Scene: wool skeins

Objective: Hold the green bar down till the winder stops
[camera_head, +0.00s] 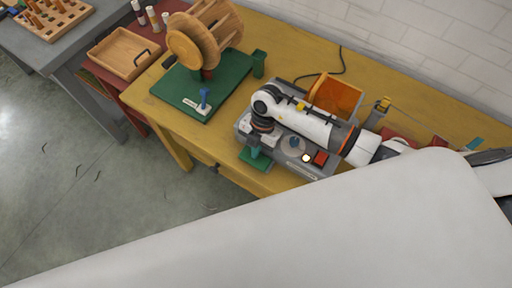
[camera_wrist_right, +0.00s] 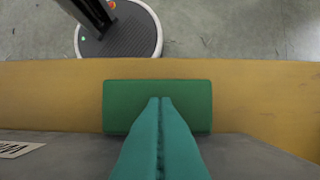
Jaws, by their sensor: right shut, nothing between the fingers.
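The green bar (camera_head: 255,160) is a flat green plate at the front left of the grey winder box (camera_head: 306,171) on the yellow table. It also shows in the right wrist view (camera_wrist_right: 120,108), level across the picture. My right gripper (camera_head: 258,148) points down over the bar. Its teal fingers (camera_wrist_right: 160,100) are closed together with nothing between them, and their tips overlap the bar in the right wrist view. I cannot tell how firmly they press. A round lamp (camera_head: 306,158) on the box glows, beside a red square part (camera_head: 320,158). My left gripper is out of view.
A wooden reel (camera_head: 190,42) on a green base (camera_head: 225,88) stands to the left, with a blue peg (camera_head: 204,98). An orange bin (camera_head: 335,97) sits behind the box. My white arm covers part of the box; a large pale shape fills the lower foreground.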

